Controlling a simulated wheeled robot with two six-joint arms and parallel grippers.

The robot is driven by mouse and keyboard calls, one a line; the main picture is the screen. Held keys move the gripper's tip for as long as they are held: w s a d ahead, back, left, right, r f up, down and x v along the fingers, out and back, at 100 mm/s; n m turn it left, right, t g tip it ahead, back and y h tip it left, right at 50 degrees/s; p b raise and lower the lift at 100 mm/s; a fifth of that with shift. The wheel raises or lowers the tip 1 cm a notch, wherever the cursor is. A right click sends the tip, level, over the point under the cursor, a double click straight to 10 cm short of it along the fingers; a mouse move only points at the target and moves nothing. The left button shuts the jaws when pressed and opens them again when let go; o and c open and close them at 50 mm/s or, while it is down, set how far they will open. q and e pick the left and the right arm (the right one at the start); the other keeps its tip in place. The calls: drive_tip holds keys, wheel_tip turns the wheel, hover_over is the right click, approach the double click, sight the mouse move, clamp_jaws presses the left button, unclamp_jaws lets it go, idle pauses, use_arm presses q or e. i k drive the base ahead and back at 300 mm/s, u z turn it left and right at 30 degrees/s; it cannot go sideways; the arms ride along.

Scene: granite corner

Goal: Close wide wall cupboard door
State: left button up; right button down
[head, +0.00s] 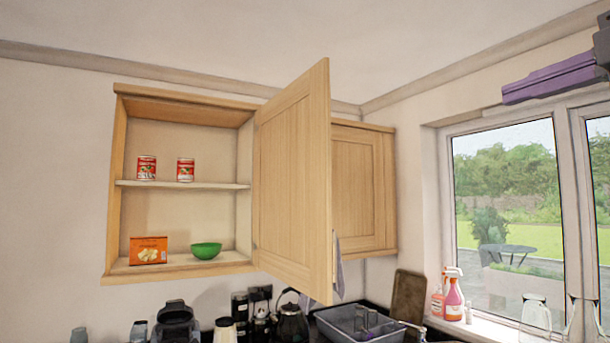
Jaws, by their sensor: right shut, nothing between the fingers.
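The wide wall cupboard (112,190) hangs on the wall left of centre. Its wooden door (290,180) is hinged on the cupboard's right side and stands wide open, sticking out into the room. A bar handle (334,265) shows at the door's lower free edge. My right gripper (505,95) is at the upper right, in front of the window top, purple, shut and empty. It is well apart from the door. My left gripper is not in view.
Inside the cupboard are two red cans (147,168), an orange box (148,250) and a green bowl (206,251). A closed cupboard (362,190) hangs behind the door. Below are a kettle (292,322), a dish rack (350,322) and spray bottles (453,298) by the window.

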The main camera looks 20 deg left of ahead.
sight(292, 239)
drive_tip(key=z, duration=0.1)
drive_tip(key=i, duration=1.15)
drive_tip(key=u, duration=1.85)
drive_tip(key=i, duration=1.75)
drive_tip(key=u, duration=0.25)
drive_tip(key=k, duration=0.15)
drive_tip(key=z, duration=0.25)
